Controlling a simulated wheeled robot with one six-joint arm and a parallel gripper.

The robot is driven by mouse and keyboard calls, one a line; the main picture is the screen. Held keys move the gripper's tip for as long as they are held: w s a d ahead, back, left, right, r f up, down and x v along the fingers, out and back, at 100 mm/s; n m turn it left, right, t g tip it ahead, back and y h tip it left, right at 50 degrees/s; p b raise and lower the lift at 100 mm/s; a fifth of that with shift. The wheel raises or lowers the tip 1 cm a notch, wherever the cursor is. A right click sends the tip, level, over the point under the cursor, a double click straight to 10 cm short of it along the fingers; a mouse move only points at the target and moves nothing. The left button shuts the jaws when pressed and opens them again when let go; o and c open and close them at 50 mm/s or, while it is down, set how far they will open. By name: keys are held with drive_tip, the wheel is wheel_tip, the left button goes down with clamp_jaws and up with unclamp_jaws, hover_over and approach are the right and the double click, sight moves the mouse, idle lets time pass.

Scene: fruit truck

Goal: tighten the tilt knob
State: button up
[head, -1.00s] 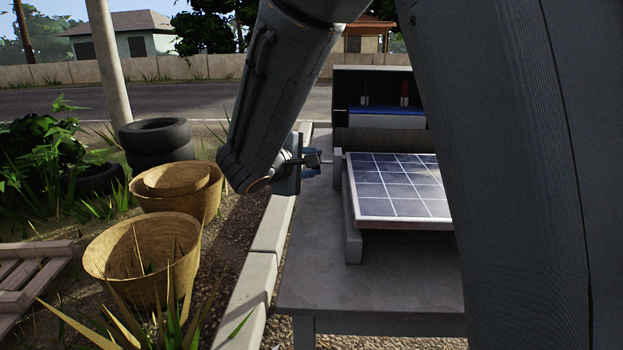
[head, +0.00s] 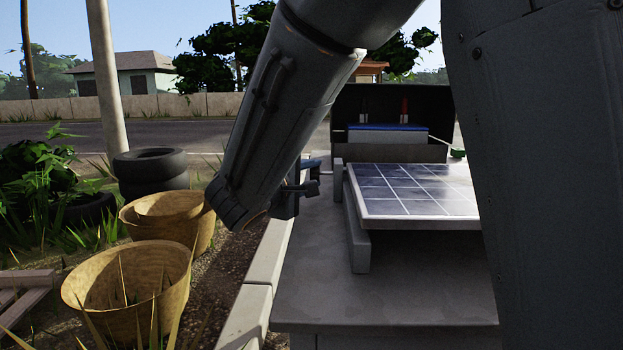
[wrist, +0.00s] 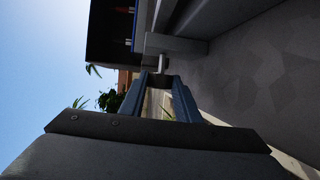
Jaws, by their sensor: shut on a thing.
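The solar panel (head: 415,188) lies nearly flat on a grey tabletop, with a grey side support (head: 356,230) along its left edge. My gripper (head: 313,177) is just left of that support, seen small and partly hidden by my arm. In the wrist view my gripper (wrist: 158,78) has its two blue fingers shut on a small dark piece, which looks like the tilt knob (wrist: 154,79). A pale bracket (wrist: 161,62) shows just beyond the fingertips. The fingers cover much of the knob, so its turn cannot be seen.
A dark open box (head: 392,105) with a blue-topped block (head: 388,133) stands behind the panel. Woven baskets (head: 125,305) and stacked tyres (head: 152,170) are on the ground at left. The front tabletop (head: 400,290) is bare.

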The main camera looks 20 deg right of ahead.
drive_tip(key=shift+s+f, duration=0.1)
drive_tip(key=shift+f, duration=0.1)
drive_tip(key=o, duration=1)
drive_tip(key=shift+r, duration=0.1)
drive_tip(key=shift+o, duration=0.2)
drive_tip(key=f+p+v, duration=0.1)
drive_tip(key=v, duration=0.6)
drive_tip(key=shift+s+a+r, duration=0.25)
drive_tip(key=shift+s+r, duration=0.05)
drive_tip(key=shift+r, duration=0.2)
